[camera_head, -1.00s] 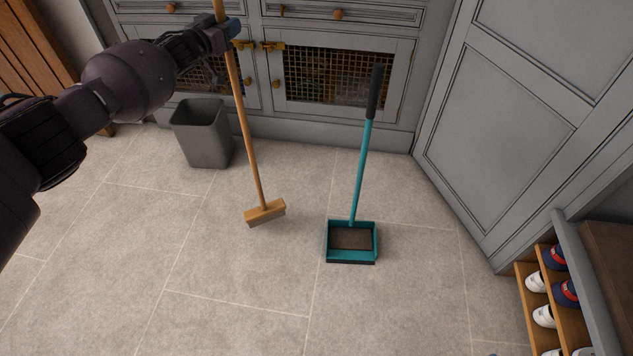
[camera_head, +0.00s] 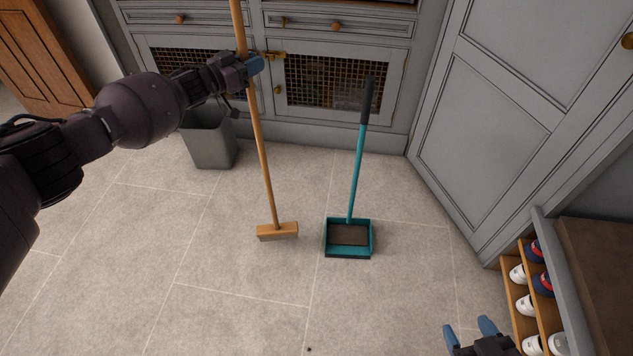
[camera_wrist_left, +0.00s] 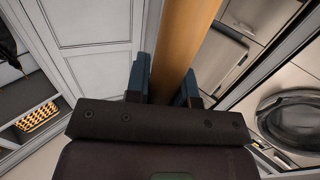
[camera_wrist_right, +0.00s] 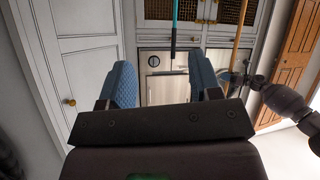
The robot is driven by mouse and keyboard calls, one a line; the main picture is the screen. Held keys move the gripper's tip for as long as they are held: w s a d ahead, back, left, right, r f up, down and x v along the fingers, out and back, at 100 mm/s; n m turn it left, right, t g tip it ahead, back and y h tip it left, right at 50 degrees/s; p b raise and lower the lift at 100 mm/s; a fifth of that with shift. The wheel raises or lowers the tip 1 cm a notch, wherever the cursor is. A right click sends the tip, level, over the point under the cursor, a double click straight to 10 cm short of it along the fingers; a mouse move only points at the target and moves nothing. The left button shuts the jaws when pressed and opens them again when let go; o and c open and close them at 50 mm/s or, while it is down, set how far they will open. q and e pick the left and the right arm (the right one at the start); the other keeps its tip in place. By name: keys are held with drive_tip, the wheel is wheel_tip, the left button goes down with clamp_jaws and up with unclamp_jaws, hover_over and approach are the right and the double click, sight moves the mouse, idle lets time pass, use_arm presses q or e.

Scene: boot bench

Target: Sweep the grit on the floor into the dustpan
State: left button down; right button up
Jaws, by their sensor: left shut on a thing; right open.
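My left gripper (camera_head: 250,66) is shut on the wooden handle of the broom (camera_head: 262,150), which also passes between its fingers in the left wrist view (camera_wrist_left: 182,45). The broom head (camera_head: 277,231) is at floor level, left of the teal dustpan (camera_head: 327,238) and apart from it. The dustpan's long handle (camera_head: 356,175) stands up, with a black grip. A brown-grey patch fills the pan; I cannot tell whether it is grit. One dark speck (camera_head: 309,349) lies on the floor at the bottom edge. My right gripper (camera_head: 470,332) is open and empty at lower right.
A grey bin (camera_head: 210,148) stands by the cabinet (camera_head: 340,80), partly behind my left arm. A shoe rack (camera_head: 510,290) with several shoes is at the right, close to my right gripper. The tiled floor in front of the broom is clear.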

use_arm(q)
drive_tip(key=s+d+m+g+h+p, duration=0.1)
drive_tip(key=s+p, duration=0.5)
drive_tip(key=s, duration=1.1)
drive_tip(key=s+d+m+g+h+p, duration=0.1)
drive_tip(key=s+d+m+g+p, duration=0.3)
drive_tip(key=s, duration=1.4)
drive_tip(key=s+d+m+g+h+p, duration=0.2)
drive_tip(key=s+d+g+p, duration=0.3)
drive_tip(key=s, duration=1.2)
drive_tip(key=shift+s+d+g+p, duration=0.15)
drive_tip(key=shift+d+g+p, duration=0.15)
drive_tip(key=shift+d+p, duration=1.45)
use_arm(e)
wheel_tip(320, 180, up, 13)
drive_tip(key=s+d+m, duration=0.1)
drive_tip(key=s, duration=0.1)
drive_tip(key=shift+s+m+h+b, duration=0.15)
drive_tip(key=shift+m+h+b, duration=0.15)
drive_tip(key=shift+m, duration=0.1)
use_arm(q)
drive_tip(key=shift+d, duration=0.3)
use_arm(e)
drive_tip(key=shift+f, duration=0.1)
